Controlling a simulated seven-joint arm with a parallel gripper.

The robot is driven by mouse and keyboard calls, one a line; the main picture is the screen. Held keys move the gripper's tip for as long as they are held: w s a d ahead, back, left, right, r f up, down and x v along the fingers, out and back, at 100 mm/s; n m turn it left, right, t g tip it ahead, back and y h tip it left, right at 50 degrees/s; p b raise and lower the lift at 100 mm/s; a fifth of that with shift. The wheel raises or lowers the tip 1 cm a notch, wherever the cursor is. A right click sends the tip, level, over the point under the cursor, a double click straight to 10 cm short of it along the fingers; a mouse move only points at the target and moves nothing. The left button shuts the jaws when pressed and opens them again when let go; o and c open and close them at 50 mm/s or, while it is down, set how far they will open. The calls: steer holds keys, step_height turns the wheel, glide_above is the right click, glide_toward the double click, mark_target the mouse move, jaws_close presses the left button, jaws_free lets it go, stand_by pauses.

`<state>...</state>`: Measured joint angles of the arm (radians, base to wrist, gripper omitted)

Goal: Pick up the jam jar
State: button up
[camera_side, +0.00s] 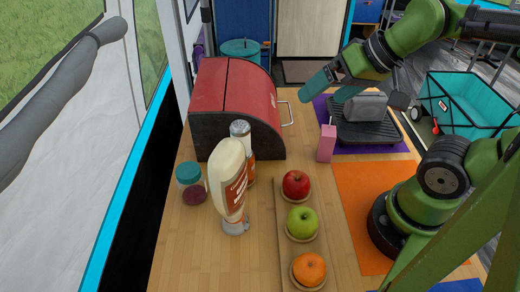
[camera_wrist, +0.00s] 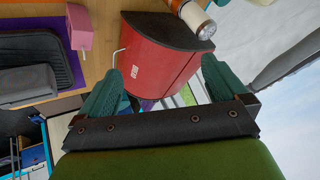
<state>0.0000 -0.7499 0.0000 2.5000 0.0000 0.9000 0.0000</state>
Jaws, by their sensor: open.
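The jam jar (camera_side: 191,185), with dark red contents and a teal lid, stands upright on the wooden counter at the left in the side view. It is left of the white squeeze bottle (camera_side: 231,180) and in front of the red bread bin (camera_side: 215,85). I cannot make out the jar in the wrist view. My gripper (camera_side: 322,92) is open and empty, raised to the right of the bread bin and far from the jar. Its teal fingers (camera_wrist: 160,70) frame the red bin in the wrist view.
A shaker (camera_side: 240,130) stands behind the squeeze bottle. A red apple (camera_side: 296,184), green apple (camera_side: 302,222) and orange (camera_side: 309,268) sit on a board. A pink carton (camera_side: 326,144) and a black grill (camera_side: 365,130) stand at the right. Some counter in front of the jar is clear.

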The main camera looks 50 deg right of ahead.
steer(key=n+g+h, duration=0.2)
steer(key=n+g, duration=0.1)
steer(key=g, duration=0.4)
glide_above(187, 171)
step_height(187, 171, down, 4)
step_height(187, 171, down, 12)
steer(key=shift+r, duration=0.2)
steer(key=shift+d+f, duration=0.1)
steer(key=shift+f, duration=2.6)
